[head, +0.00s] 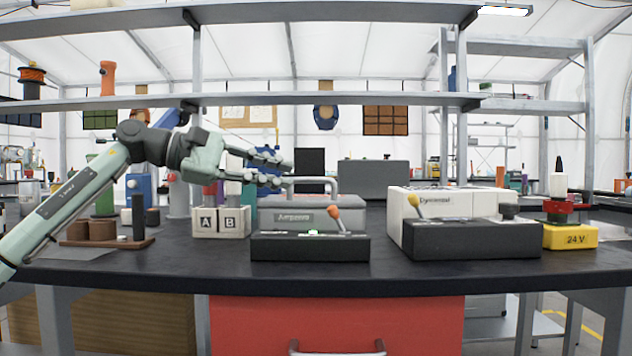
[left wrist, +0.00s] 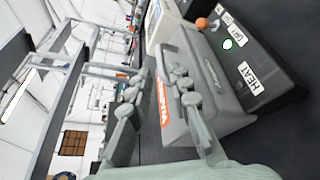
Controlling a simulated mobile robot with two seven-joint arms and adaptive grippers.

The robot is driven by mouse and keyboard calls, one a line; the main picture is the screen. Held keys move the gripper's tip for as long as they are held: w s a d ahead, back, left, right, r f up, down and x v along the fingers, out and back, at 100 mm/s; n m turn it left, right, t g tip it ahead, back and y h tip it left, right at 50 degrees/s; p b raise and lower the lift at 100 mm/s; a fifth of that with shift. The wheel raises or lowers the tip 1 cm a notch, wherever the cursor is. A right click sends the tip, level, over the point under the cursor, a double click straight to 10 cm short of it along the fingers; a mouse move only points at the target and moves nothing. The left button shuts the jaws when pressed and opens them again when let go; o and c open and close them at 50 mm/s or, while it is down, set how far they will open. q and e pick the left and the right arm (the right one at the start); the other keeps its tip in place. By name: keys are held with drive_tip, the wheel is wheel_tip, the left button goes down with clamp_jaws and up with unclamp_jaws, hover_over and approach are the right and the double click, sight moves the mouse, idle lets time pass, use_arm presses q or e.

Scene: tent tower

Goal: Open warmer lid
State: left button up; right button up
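The warmer (head: 335,217) is a grey box with a labelled front and a pale bar handle (head: 318,180) on top of its lid, which looks closed. It stands behind a black control box (head: 310,247) with an orange-knobbed lever. My left gripper (head: 287,172) is open with its fingers one above the other, pointing right at the handle's left end. I cannot tell whether it touches the handle. In the left wrist view the two spread fingers (left wrist: 160,74) are beside the warmer's grey body (left wrist: 213,92), with nothing clearly held between them. My right gripper is not in view.
A white box (head: 455,203) with a black control box (head: 470,240) stands to the right, then a yellow 24 V battery (head: 570,237). A metal shelf (head: 330,99) spans above. The front table edge is clear.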

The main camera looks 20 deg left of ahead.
sight(302, 178)
use_arm(q)
drive_tip(key=x, duration=0.6)
drive_tip(key=shift+d+f, duration=0.15)
drive_tip(key=shift+d, duration=0.2)
clamp_jaws()
